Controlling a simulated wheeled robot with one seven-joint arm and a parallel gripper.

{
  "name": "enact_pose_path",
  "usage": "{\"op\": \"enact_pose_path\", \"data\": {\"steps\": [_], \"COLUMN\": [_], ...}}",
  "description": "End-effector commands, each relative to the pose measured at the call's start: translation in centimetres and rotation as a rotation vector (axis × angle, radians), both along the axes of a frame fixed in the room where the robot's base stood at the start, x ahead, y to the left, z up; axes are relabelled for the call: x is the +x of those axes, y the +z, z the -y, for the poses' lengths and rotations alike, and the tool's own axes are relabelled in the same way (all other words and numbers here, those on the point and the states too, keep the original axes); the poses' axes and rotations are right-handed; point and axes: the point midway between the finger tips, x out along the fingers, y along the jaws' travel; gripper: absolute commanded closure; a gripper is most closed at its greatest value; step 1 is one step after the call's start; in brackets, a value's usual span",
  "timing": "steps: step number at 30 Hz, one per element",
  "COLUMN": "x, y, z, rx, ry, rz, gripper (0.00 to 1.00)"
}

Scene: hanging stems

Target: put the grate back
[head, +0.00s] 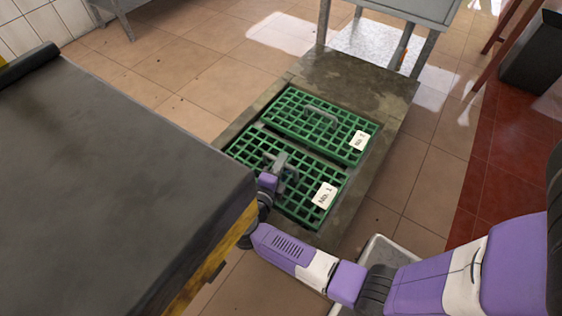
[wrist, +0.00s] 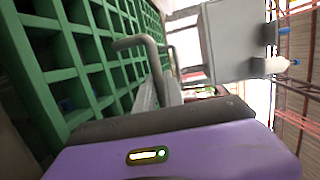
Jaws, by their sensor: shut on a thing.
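The near green grate (head: 311,180), with a white label that seems to read "No. 1" (head: 324,195), lies roughly flat at the frame in the concrete slab. I cannot tell whether it sits fully in its seat. My gripper (head: 281,165) is over its middle and shut on its grey handle. The wrist view shows the green grate bars (wrist: 85,60) at left and the bent grey handle (wrist: 135,43) by the gripper. The far green grate (head: 290,112), also with a handle and a label, lies beside it, with a narrow dark gap between them.
A dark-topped bench (head: 110,190) stands close at left, its edge near my wrist. A grey tray (head: 379,250) is on the floor at front right. A metal table (head: 415,12) stands beyond the slab (head: 362,84). Tiled floor right of the slab is clear.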

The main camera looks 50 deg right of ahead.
Motion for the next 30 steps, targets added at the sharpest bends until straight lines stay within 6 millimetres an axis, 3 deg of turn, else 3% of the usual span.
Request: {"op": "enact_pose_path", "data": {"steps": [5,6,9,18,23,30], "x": [0.1,0.0,0.0,0.0,0.0,-1.1], "y": [0.1,-0.2,-0.2,0.0,1.6,2.5], "z": [0.0,0.0,0.0,0.0,0.0,-4.8], "rx": [-0.004,0.000,0.000,0.000,-0.001,0.000], "ry": [0.000,0.000,0.000,0.000,0.000,0.005], "rz": [0.004,0.000,0.000,0.000,0.001,-0.001], "gripper": [1.00,0.80,0.66,0.66,0.66,0.66]}}
